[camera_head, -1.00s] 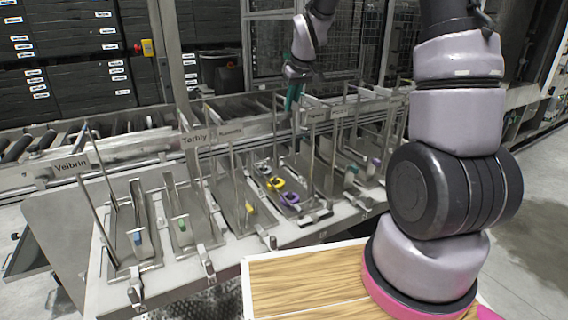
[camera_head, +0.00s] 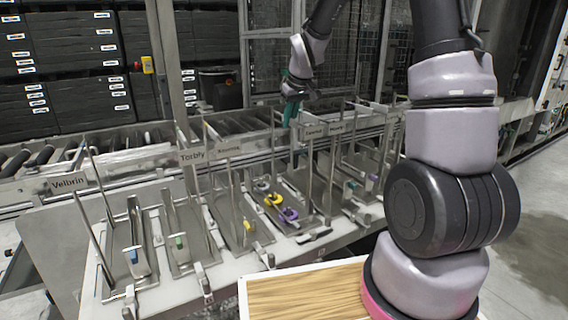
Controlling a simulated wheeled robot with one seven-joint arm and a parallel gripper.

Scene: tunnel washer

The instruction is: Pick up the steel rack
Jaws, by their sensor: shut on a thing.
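Several steel racks with upright posts and coloured tags stand in a row on the grey bench. The nearest to my gripper is a steel rack (camera_head: 309,167) with yellow and purple rings on its base. My gripper (camera_head: 291,112), with green fingers, is shut at the upper part of the racks, near the top of a thin upright post. The contact is small and far off, so which part it grips is hard to see.
Other racks stand left, under the Velbrin sign (camera_head: 67,182) and the Torbly sign (camera_head: 192,156). A roller conveyor (camera_head: 110,155) runs behind the bench. A wooden-topped surface (camera_head: 305,290) lies in front. Dark stacked crates (camera_head: 75,60) stand at the back left.

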